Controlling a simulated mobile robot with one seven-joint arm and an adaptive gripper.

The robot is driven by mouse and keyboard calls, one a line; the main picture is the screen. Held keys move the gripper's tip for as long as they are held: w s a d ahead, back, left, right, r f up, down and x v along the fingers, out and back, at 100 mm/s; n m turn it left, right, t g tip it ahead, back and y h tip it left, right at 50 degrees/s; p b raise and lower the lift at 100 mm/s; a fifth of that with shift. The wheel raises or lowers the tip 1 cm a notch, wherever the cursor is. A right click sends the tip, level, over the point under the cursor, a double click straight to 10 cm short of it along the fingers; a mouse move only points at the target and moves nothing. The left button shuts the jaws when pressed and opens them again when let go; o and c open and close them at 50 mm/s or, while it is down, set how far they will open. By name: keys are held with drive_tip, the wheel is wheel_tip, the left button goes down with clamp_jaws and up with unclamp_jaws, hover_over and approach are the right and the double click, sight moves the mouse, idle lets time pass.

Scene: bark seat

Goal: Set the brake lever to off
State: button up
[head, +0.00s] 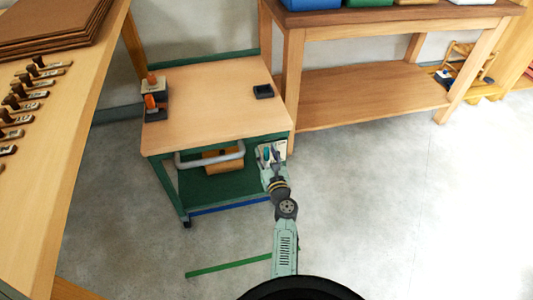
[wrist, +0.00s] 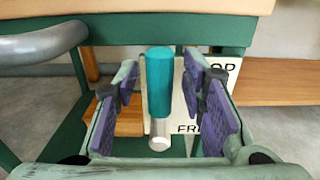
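The brake lever has a teal grip (wrist: 160,80) on a pale rod. It stands upright in the wrist view, in front of a white plate (wrist: 188,115) on the green cart's front right corner. The plate shows partial lettering, "OP" at upper right and "FR" lower down; the rest is hidden. My gripper (wrist: 165,92) is open, with a purple-padded finger on each side of the teal grip and visible gaps to both. In the head view, my gripper (head: 270,156) is at the cart's corner and largely covers the lever.
The cart's wooden top (head: 210,105) carries orange-handled items (head: 151,103) at left and a small dark tray (head: 263,91). A grey push handle (head: 210,157) sticks out left of the lever. A wooden bench (head: 375,95) stands behind. The floor at right is clear.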

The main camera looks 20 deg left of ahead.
clamp_jaws()
idle(0.3)
idle(0.6)
